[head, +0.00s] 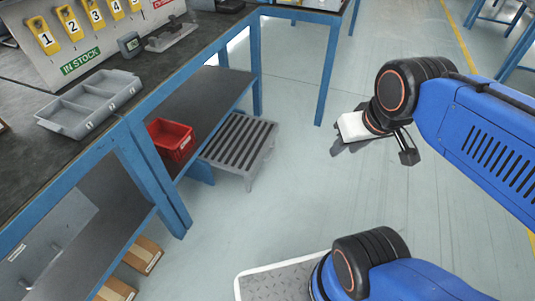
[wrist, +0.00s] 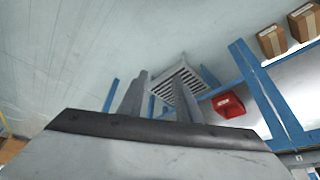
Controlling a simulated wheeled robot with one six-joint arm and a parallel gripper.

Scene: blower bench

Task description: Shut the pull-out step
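The pull-out step (head: 240,143) is a low grey slatted platform on short legs. It stands out past the bench's lower shelf onto the floor, with its inner end beside or under the shelf edge; I cannot tell how far under it reaches. In the wrist view the step (wrist: 181,82) shows beyond my fingers, partly hidden by the right one. My gripper (head: 338,150) is in the open floor to the right of the step, clear of it. In the wrist view my gripper (wrist: 160,84) has its two grey fingers apart with nothing between them.
The blue-legged bench (head: 150,175) has a dark lower shelf (head: 205,108) with a red bin (head: 170,139) beside the step. Cardboard boxes (head: 143,255) sit low at the lower left. A blue table leg (head: 328,75) stands behind. The floor (head: 300,200) between step and gripper is clear.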

